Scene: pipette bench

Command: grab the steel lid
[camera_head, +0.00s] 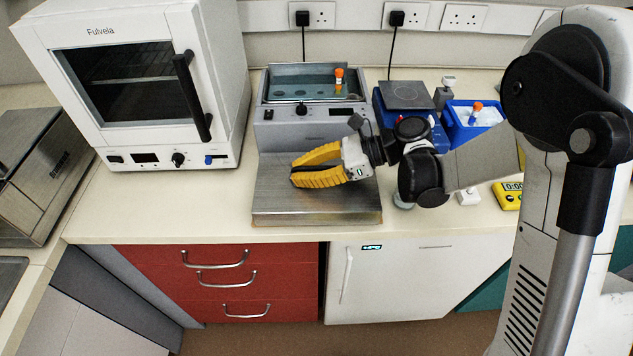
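The steel lid (318,207) is a flat, brushed grey slab lying on the bench in front of the open water bath (275,132). My gripper (293,173) has yellow fingers pointing left over the lid's rear half. The fingers are apart, with a gap between their tips, and nothing is clearly seen held in them. They hide part of the lid's surface, and any handle there is out of sight. I cannot tell whether the fingers touch the lid.
An orange-capped tube (339,78) stands in the bath. A white oven (135,85) is at left, with a steel box (40,170) beside it. A blue-based plate device (403,95), a blue ice bucket (470,125) and a yellow timer (506,197) are at right. Bench left of the lid is clear.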

